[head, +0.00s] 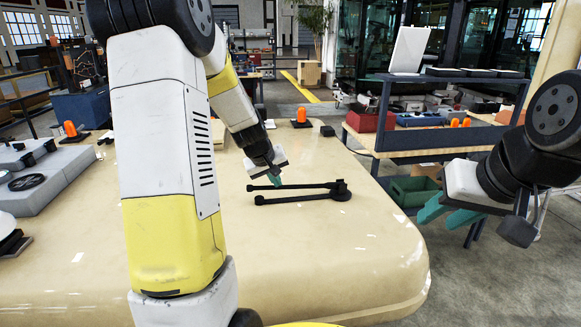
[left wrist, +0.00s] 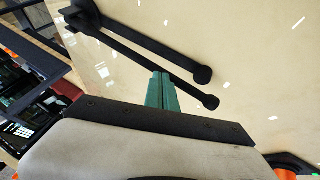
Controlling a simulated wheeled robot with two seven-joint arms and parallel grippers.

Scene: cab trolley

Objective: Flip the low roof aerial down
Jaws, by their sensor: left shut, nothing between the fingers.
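The black roof aerial (head: 300,197) lies low over the glossy cream cab roof (head: 330,245), with its mount (head: 341,190) at the right end. It shows as two long dark bars with rounded left ends; I cannot tell how far either is above the roof. In the left wrist view the bars (left wrist: 150,37) run from upper left to the middle. My left gripper (head: 276,180) is shut and empty, its green fingertips at the bars near their free ends; contact is unclear. My right gripper (head: 440,212) is open and empty, off to the right, beyond the roof edge.
Another orange lamp (head: 301,115) is at the far edge. A blue shelf bench (head: 420,140) stands behind on the right. The roof before the aerial is clear.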

